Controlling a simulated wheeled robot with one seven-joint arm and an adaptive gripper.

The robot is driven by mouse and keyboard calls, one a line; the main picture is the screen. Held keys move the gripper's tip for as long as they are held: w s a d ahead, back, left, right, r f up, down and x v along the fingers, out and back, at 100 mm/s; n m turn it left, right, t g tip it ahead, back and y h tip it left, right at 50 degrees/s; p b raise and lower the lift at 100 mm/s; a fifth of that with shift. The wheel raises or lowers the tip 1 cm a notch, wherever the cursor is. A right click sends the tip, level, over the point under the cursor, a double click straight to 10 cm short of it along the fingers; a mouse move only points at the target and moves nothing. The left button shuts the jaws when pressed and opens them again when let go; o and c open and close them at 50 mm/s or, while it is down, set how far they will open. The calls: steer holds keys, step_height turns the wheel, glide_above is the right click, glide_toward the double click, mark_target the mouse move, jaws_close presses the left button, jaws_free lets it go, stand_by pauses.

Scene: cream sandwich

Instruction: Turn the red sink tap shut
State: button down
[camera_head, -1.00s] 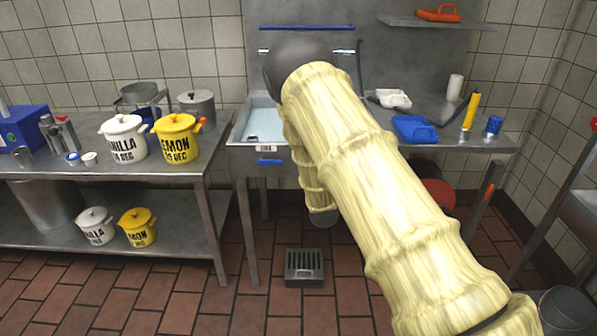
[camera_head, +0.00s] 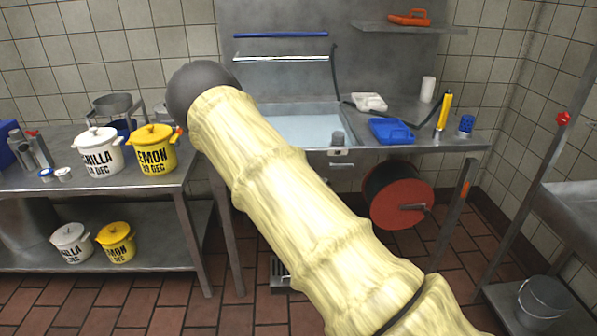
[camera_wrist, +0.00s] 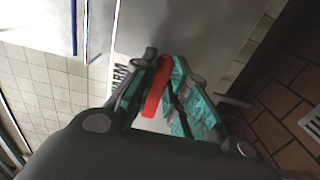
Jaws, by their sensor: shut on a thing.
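The red tap lever (camera_wrist: 156,88) shows in the wrist view as a short red bar between the teal-padded fingers of my gripper (camera_wrist: 167,72). My gripper is shut on it. A pale panel with dark lettering, partly covered by a finger, is right beside it. In the head view my pale, ribbed arm hides both the gripper and the red tap. The sink (camera_head: 305,131) shows there behind the arm, with water-like pale blue in its basin.
A yellow pot (camera_head: 152,151) and a white pot (camera_head: 98,153) stand on the left table. A blue tray (camera_head: 391,131) lies right of the sink. A red reel (camera_head: 404,194) hangs below the counter. A metal bucket (camera_head: 541,300) stands low at right.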

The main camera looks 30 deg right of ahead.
steer(key=c, duration=1.4)
jaws_free()
steer(key=shift+a, duration=0.1)
steer(key=v, duration=1.2)
